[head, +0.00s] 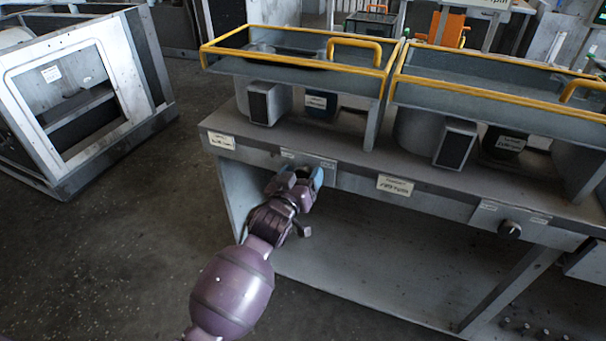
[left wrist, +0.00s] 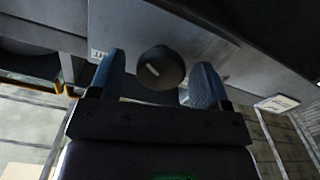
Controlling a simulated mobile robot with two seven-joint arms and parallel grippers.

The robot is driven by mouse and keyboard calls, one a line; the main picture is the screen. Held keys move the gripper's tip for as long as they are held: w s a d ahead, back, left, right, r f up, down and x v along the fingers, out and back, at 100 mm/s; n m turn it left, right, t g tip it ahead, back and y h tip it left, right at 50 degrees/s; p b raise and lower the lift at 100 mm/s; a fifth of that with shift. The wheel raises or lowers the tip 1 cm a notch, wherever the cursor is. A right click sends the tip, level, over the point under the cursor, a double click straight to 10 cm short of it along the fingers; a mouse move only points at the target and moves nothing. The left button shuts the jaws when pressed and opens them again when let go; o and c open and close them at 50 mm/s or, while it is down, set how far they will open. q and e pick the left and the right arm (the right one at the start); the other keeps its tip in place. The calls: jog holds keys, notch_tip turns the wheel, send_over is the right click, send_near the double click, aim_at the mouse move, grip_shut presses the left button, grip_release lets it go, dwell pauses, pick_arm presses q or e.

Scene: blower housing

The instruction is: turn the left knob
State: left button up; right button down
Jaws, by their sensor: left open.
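The left knob (left wrist: 160,69) is a dark round knob with a pale pointer line, on the grey front panel of the bench. In the left wrist view it sits between the two blue fingertips of my left gripper (left wrist: 160,82), with a gap on each side. In the head view my left gripper (head: 302,182) is at the bench's front panel and hides the left knob. The gripper is open. A second dark knob (head: 509,229) shows on the right part of the panel. My right gripper is not in view.
The grey bench (head: 430,172) carries two blower housings with yellow rails (head: 300,62). Labels (head: 395,185) are fixed along its front panel. The space under the bench top is open. A metal frame cabinet (head: 75,90) stands on the floor at the left.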

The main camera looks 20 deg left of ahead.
pick_arm(q)
jog(key=shift+w, duration=0.2)
jog(key=c, duration=0.9)
jog(key=shift+c, duration=0.2)
jog(key=shift+r, duration=0.1)
